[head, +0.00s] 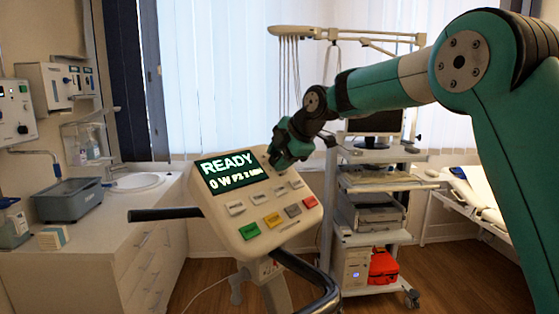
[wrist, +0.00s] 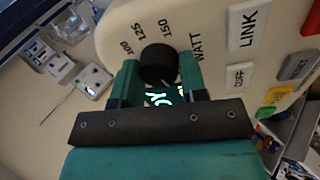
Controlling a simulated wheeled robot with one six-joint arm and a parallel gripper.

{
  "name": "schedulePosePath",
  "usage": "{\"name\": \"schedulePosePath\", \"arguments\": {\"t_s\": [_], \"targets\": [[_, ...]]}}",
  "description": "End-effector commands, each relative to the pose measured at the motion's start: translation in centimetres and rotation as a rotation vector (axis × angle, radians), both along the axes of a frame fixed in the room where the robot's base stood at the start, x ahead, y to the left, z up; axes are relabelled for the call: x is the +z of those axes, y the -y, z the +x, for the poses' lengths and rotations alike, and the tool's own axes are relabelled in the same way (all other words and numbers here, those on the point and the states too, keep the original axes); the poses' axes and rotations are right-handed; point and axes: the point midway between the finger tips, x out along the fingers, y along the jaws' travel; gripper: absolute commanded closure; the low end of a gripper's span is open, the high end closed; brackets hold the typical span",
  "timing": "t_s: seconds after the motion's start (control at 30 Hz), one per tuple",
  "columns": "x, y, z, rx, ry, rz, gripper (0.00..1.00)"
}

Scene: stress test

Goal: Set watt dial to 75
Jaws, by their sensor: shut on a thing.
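The watt dial is a round black knob (wrist: 158,62) on the cream console face in the wrist view. The marks 100, 125, 150 and the word WATT show around it; other marks are hidden. A small pale line shows near the knob's lower edge. My gripper (wrist: 158,74) is shut on the knob, one green finger on each side. In the head view my gripper (head: 281,155) is at the console's upper right and hides the dial. The console (head: 240,228) has a lit screen (head: 229,172) reading READY and 0 W.
Black handlebars (head: 165,213) stick out beside the console. A trolley with a monitor (head: 375,125) stands behind. A counter with a sink (head: 134,182) is at left.

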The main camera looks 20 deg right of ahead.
Motion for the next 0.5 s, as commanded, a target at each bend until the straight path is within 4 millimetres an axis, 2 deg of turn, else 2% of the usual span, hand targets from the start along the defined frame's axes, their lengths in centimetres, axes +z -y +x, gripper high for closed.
{"name": "schedulePosePath", "arguments": {"t_s": [0.5], "targets": [[0.08, -0.08, 0.05, -0.384, -0.142, 0.263, 0.84]]}}
